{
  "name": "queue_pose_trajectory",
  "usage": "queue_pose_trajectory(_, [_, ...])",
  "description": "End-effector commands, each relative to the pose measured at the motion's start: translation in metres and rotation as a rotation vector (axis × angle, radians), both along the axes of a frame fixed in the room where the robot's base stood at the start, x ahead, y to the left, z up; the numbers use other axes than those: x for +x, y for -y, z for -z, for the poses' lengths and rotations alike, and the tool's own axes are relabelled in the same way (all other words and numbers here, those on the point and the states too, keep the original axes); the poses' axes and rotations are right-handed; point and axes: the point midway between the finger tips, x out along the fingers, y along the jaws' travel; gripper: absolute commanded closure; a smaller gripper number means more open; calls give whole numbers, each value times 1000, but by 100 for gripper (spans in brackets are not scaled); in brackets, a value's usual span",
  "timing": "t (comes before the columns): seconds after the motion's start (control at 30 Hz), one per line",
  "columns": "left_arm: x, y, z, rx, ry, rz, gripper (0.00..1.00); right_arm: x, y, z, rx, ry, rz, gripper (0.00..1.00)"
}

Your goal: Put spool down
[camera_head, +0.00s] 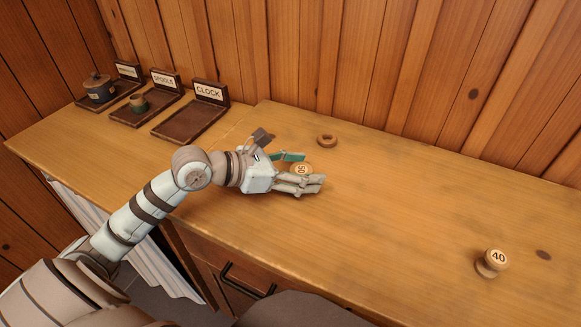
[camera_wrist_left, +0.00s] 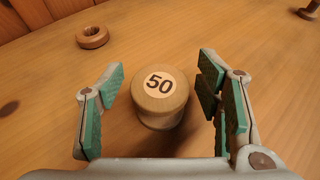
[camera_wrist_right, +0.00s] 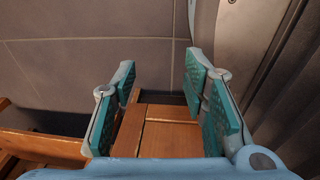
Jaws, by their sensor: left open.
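A wooden spool labelled 50 (camera_wrist_left: 159,96) stands upright on the wooden counter. In the head view the spool (camera_head: 301,169) is partly hidden by my left gripper. My left gripper (camera_head: 305,170) is open around it, and in the left wrist view its green-padded fingers (camera_wrist_left: 162,98) stand apart on both sides with gaps to the spool. My right gripper (camera_wrist_right: 165,100) shows only in its own wrist view, open and empty, over the floor and some wooden furniture. A second spool labelled 40 (camera_head: 492,262) stands at the right of the counter.
A brown ring (camera_head: 327,140) lies behind the left gripper and also shows in the left wrist view (camera_wrist_left: 92,37). Three dark trays with signs stand at the back left: CLOCK (camera_head: 190,123) is empty, SPOOLS (camera_head: 158,110) holds a small greenish spool, and one holds a dark pot (camera_head: 98,90).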

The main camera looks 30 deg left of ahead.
Motion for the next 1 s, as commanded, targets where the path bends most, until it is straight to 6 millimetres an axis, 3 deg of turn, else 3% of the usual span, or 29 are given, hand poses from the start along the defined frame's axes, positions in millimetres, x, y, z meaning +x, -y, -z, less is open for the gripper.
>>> queue_pose_trajectory(0.27, [-24,-17,-12,11,-5,5,41,0,-2,-10,4,-1,5,60])
queue_pose_trajectory(0.43, [-47,-34,-29,13,-15,6,41,-3,-10,-49,16,-4,15,60])
queue_pose_trajectory(0.6, [-67,-50,-45,7,-14,4,41,-8,-19,-101,29,-11,20,60])
queue_pose_trajectory(0.7, [-78,-59,-48,6,-12,1,41,-8,-18,-119,27,-12,19,60])
queue_pose_trajectory(0.83, [-86,-65,-49,5,-7,1,41,-8,-15,-130,24,-12,19,60])
queue_pose_trajectory(1.0, [-88,-67,-46,3,-2,2,41,-8,-13,-130,20,-12,18,60])
